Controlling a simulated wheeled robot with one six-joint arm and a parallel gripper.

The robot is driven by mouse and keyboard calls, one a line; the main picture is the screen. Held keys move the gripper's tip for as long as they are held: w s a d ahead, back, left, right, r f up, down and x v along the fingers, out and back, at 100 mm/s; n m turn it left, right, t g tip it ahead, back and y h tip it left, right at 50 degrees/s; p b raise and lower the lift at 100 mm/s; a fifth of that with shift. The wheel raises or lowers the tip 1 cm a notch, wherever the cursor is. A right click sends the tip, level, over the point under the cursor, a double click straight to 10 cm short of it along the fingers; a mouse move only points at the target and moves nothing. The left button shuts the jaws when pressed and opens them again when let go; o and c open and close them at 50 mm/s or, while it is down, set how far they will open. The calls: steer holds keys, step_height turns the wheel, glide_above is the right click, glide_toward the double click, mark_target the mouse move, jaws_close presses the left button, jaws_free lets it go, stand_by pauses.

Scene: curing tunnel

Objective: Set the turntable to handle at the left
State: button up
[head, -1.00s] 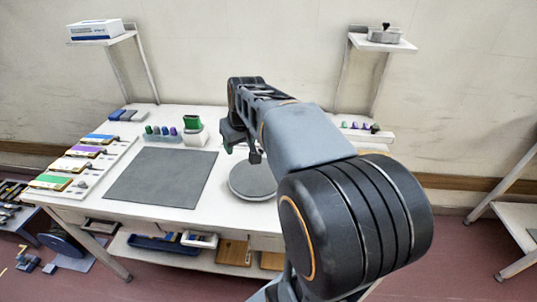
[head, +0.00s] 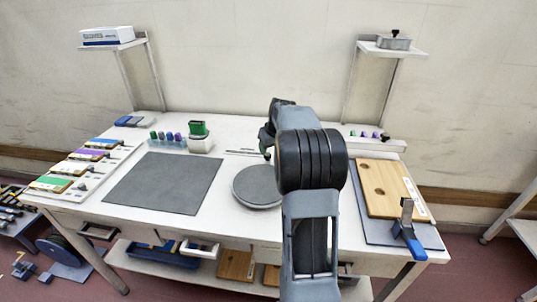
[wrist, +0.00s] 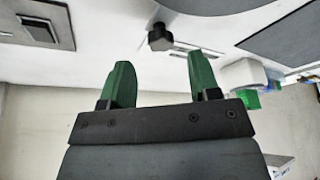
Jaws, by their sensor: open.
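The turntable (head: 254,188) is a round grey disc on the white table, right of the dark grey mat. My arm hides its right edge in the head view. In the wrist view the disc (wrist: 210,4) shows only in part, at the top edge. A dark knob-like block (wrist: 160,38) stands close to the disc there; I cannot tell for sure that it is the turntable's handle. My gripper (wrist: 162,82) has two green fingers, open and apart, with nothing between them. In the head view my gripper (head: 267,143) is above the table behind the disc.
The dark mat (head: 165,183) lies left of the turntable. A green-topped container (head: 199,137) and small coloured pieces stand behind it. A wooden board (head: 388,188) and a blue-handled clamp (head: 410,232) are at the right. Shelves rise at both back corners.

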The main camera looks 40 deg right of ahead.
mark_target(268, 154)
steer(key=shift+x, duration=2.1)
jaws_close()
